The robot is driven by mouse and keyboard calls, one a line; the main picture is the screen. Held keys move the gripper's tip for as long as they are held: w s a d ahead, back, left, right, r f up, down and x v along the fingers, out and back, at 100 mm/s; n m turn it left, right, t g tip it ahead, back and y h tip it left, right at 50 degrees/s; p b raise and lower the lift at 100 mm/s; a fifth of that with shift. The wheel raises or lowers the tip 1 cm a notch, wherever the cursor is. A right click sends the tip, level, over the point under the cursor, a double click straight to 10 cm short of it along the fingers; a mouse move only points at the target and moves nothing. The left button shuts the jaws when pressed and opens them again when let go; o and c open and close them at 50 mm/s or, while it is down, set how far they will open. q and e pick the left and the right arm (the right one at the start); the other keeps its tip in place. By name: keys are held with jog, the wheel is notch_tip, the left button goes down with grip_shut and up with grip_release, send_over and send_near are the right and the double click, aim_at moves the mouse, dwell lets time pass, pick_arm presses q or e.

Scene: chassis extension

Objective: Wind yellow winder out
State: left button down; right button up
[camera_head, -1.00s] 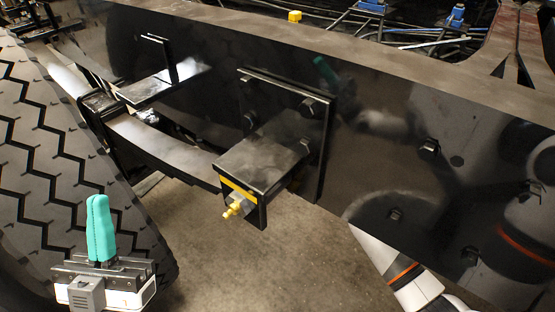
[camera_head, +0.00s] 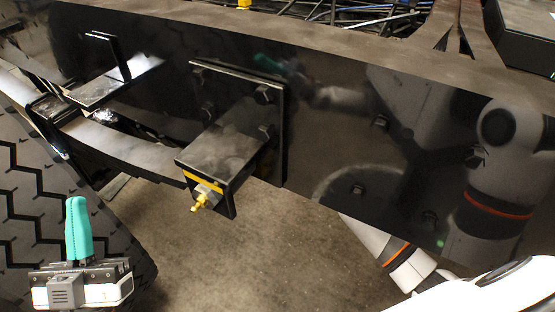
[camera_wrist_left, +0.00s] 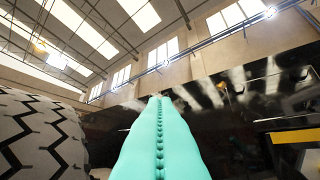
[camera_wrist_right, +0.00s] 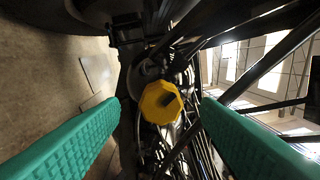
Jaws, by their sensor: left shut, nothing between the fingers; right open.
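A yellow, many-sided knob (camera_wrist_right: 160,103) with a dark mark on its face shows in the right wrist view; it looks like the yellow winder. My right gripper (camera_wrist_right: 160,112) is open, with its green fingers on either side of the knob's line and apparently apart from it. The right gripper is hidden in the head view. My left gripper (camera_head: 77,202) is shut and empty, pointing up in front of the tyre. Its closed fingers fill the middle of the left wrist view (camera_wrist_left: 160,140). A yellow-tipped fitting (camera_head: 200,198) sits under a black bracket (camera_head: 228,150).
The black chassis rail (camera_head: 330,140) crosses the head view, with bolts standing out from it. A treaded tyre (camera_head: 25,200) is at the left. Cables (camera_head: 350,12) lie behind the rail. Bare floor (camera_head: 270,250) shows below. Dark bars and cables surround the knob.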

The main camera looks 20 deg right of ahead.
pick_arm(q)
jog(key=shift+w+f+g+y, duration=0.3)
jog(key=shift+w+f+g, duration=0.55)
jog(key=shift+f+g, duration=0.25)
pick_arm(e)
jog(key=v, duration=0.7)
